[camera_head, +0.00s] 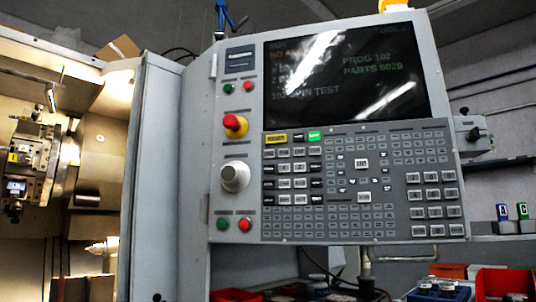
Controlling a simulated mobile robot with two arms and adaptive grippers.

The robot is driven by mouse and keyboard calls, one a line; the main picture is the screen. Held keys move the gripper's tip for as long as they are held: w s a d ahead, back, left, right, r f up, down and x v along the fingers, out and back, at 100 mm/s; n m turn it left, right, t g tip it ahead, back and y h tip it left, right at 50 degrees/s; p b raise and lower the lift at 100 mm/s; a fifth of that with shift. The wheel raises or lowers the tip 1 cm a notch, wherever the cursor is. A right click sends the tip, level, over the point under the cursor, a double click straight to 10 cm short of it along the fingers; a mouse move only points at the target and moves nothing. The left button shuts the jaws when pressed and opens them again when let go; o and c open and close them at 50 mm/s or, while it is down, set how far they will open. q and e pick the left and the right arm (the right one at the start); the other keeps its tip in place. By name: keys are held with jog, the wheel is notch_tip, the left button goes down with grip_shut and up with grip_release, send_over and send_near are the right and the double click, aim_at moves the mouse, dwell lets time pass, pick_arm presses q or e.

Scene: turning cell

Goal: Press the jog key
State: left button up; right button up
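The machine's control panel (215,150) faces me, with a dense field of keys (361,180) below its screen (340,80). The key labels are too small to read, so I cannot tell which one is the jog key. A yellow key (276,138) and a green key (314,136) sit in the top row at the left of the keypad. Rows of white and black keys lie below them, and a block of larger white keys (431,193) is at the lower right. Neither of my grippers is in view, and nothing covers the panel.
Left of the keys are a red emergency stop (235,124), a grey handwheel (235,176), and green and red buttons (245,224). The open machine shows a chuck (60,165) at the left. Red bins (505,284) stand below right. The space before the panel looks clear.

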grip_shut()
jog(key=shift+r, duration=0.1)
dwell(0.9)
